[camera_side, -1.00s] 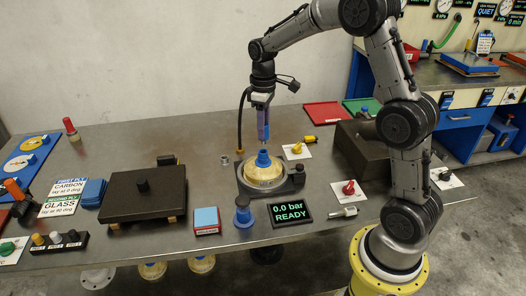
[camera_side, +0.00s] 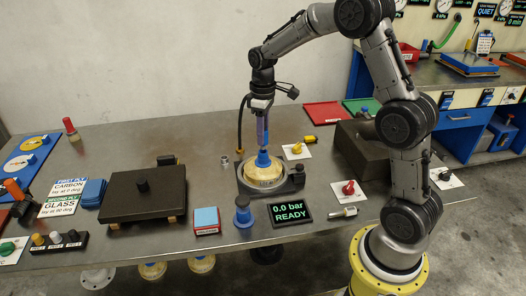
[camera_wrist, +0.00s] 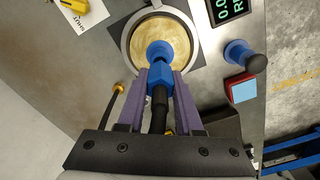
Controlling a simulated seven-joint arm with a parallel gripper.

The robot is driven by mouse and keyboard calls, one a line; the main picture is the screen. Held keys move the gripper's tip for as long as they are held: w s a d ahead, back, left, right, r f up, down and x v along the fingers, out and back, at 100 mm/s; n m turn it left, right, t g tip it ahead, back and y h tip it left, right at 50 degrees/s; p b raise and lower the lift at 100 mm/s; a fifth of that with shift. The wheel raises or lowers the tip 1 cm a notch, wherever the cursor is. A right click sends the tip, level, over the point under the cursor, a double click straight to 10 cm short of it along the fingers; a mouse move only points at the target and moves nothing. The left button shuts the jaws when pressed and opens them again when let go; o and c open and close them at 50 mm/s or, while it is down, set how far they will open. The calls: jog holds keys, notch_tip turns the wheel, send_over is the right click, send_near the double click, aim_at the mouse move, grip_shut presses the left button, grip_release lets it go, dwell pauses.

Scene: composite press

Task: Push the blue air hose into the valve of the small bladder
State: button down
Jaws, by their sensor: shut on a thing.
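The small bladder is a pale yellow dome (camera_side: 263,174) in a dark ring fixture, with a blue valve (camera_side: 263,160) upright on top. My gripper (camera_side: 262,146) points straight down just above the valve. In the wrist view its purple fingers (camera_wrist: 160,86) are shut on the blue air hose end (camera_wrist: 159,92), whose black tube runs back between them. The hose end lines up with the blue valve (camera_wrist: 159,50) over the dome (camera_wrist: 146,30). The two blue parts overlap in the wrist view; I cannot tell whether they touch.
A black hose with a brass end (camera_side: 239,150) hangs left of my gripper. The display (camera_side: 290,212) reads 0.0 bar READY. A blue knob-like part (camera_side: 243,212) and a red-blue block (camera_side: 207,220) stand in front. A dark plate (camera_side: 143,195) lies left.

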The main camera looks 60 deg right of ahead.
jog(key=shift+f, duration=1.45)
dwell(0.6)
jog(key=c, duration=0.5)
grip_release()
